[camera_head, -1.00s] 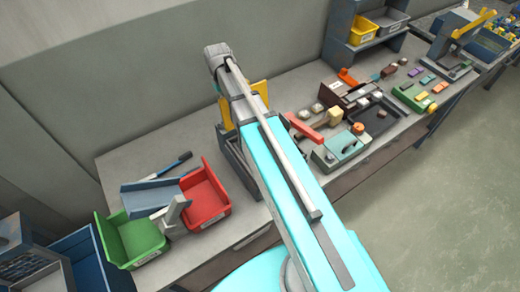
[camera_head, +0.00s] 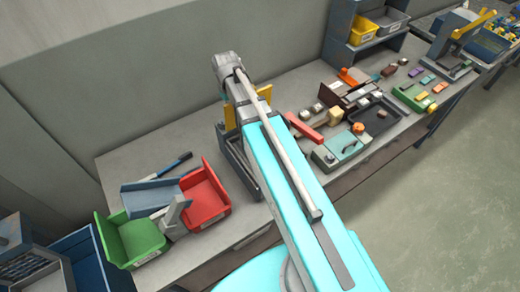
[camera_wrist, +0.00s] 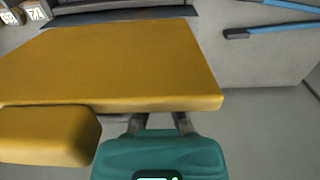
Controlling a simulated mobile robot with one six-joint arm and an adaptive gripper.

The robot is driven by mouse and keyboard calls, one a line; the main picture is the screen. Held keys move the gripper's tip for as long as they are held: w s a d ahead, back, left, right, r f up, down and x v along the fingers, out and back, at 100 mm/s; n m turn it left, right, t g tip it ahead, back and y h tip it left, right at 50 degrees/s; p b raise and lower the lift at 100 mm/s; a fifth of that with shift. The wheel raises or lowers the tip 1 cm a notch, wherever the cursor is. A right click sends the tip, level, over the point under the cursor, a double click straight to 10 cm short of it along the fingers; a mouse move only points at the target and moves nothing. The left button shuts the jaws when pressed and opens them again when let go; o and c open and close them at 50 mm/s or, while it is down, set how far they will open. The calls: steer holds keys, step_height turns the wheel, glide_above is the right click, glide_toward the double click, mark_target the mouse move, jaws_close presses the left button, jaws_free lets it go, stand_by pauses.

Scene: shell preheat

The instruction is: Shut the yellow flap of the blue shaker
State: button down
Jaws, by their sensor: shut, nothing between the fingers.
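The yellow flap (camera_head: 264,93) stands up above the dark blue shaker (camera_head: 234,160) in the head view. My arm covers much of both. In the wrist view the flap (camera_wrist: 120,60) fills the upper middle as a broad yellow panel, with a yellow block (camera_wrist: 45,135) at its lower left. My gripper (camera_wrist: 158,120) is shut and empty at the panel's lower edge. Its fingertips are partly hidden there, and I cannot tell whether they touch the flap. In the head view the gripper is hidden behind my arm.
A red bin (camera_head: 206,195), a green bin (camera_head: 135,238) and a blue-handled tool (camera_head: 176,163) lie left of the shaker. A red-handled teal device (camera_head: 340,147) and a dark tray (camera_head: 382,118) stand to the right.

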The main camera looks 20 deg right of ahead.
steer(key=s+r+p, duration=0.4)
steer(key=r+p, duration=0.6)
steer(key=shift+d, duration=0.4)
stand_by(0.8)
stand_by(1.0)
steer(key=s+f+m+b, duration=0.1)
steer(key=s+f+b, duration=0.3)
steer(key=f+b, duration=0.3)
steer(key=s+a+f+m+b, duration=0.1)
steer(key=s+f+b, duration=0.4)
steer(key=f+b, duration=0.3)
steer(key=shift+a+f, duration=0.25)
steer(key=shift+a, duration=0.05)
